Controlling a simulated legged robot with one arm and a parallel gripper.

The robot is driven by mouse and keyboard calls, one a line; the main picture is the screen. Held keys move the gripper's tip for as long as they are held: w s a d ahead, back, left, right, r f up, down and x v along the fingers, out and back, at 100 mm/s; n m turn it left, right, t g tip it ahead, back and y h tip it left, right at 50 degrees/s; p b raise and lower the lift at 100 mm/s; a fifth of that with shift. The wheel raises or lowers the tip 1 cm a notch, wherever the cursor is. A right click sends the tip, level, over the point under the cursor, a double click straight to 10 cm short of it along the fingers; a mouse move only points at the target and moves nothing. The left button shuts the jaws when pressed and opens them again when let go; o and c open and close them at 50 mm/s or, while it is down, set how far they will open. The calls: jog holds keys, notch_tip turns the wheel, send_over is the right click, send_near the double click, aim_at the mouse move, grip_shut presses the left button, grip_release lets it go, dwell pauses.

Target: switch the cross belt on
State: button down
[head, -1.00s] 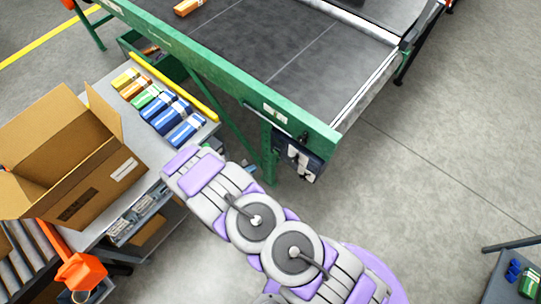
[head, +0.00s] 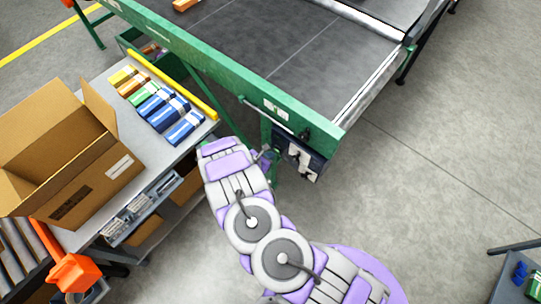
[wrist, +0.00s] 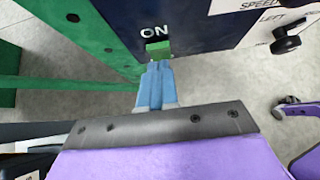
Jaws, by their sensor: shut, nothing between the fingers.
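The cross belt (head: 290,50) is a dark flat conveyor with a green side frame. A dark blue control box (head: 303,160) hangs under its near corner. In the wrist view, the box (wrist: 195,20) shows a green button (wrist: 158,47) below the white word ON. My gripper (wrist: 158,66) has its blue fingers shut and empty, with the tips right at the green button. I cannot tell whether they touch or press it. In the head view my gripper (head: 270,157) is at the left side of the box, partly hidden by my arm.
A black knob (wrist: 286,45) with SPEED and LEFT labels is to the right on the box. A grey bench (head: 120,75) on the left holds an open cardboard box (head: 60,140) and several small coloured cartons (head: 155,105).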

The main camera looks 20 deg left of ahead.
jog(key=shift+w+d, duration=0.25)
jog(key=shift+w, duration=0.25)
jog(key=shift+r, duration=0.1)
jog(key=shift+w, duration=0.1)
